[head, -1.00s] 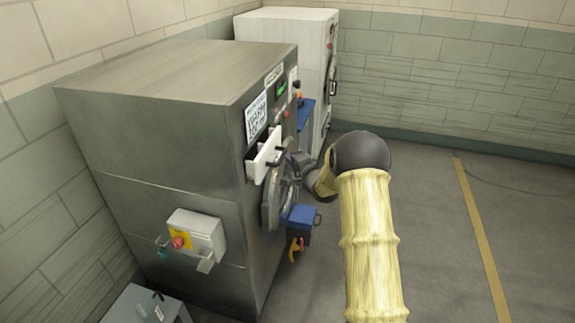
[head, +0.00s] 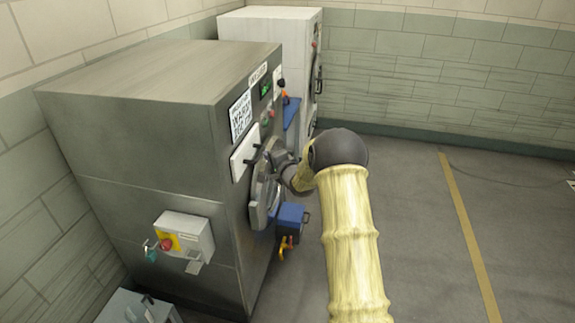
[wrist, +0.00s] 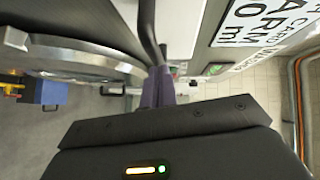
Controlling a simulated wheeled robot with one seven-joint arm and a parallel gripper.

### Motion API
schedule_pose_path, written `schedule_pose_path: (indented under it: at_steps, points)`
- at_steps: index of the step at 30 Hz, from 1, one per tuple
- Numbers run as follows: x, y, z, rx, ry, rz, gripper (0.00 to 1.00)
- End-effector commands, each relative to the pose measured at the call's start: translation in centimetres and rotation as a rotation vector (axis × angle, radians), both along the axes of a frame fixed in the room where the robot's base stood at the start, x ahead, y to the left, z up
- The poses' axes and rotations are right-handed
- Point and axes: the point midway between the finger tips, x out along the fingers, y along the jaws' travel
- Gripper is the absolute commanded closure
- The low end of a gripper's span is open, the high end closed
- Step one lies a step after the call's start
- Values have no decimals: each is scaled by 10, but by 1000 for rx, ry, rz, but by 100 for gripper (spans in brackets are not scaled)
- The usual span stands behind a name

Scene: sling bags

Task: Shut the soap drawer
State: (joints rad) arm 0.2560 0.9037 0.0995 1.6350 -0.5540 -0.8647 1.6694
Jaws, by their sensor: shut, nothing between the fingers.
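The soap drawer (head: 243,153) is a white front with dark handle parts on the upper left of the steel washer's face. In the head view its front looks flush with the machine, with no drawer side showing. In the wrist view a white panel (wrist: 178,25), which looks like the drawer front, lies just past the fingertips beside a dark curved bar. My gripper (wrist: 158,75) is shut and empty, its purplish fingers together. In the head view my gripper (head: 280,158) is close to the drawer, partly hidden by my arm; whether it touches is unclear.
The round door (head: 262,192) is below the drawer, close to my gripper. A grey control box (head: 184,238) juts from the washer's side. A white machine (head: 268,45) stands behind. Open floor lies right.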

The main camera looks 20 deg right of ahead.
Motion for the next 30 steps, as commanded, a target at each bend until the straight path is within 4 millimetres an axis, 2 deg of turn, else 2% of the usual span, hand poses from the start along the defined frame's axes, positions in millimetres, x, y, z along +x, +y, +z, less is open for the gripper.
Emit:
schedule_pose_path:
  at_steps: [5,11,21,25,30]
  points:
    - [-11,-24,8,-1,4,-2,100]
    - [-42,-29,7,-2,3,2,100]
    - [-96,-49,15,-2,4,-11,100]
    - [-106,-51,17,-3,5,-9,100]
    - [-108,-51,18,-2,6,-8,100]
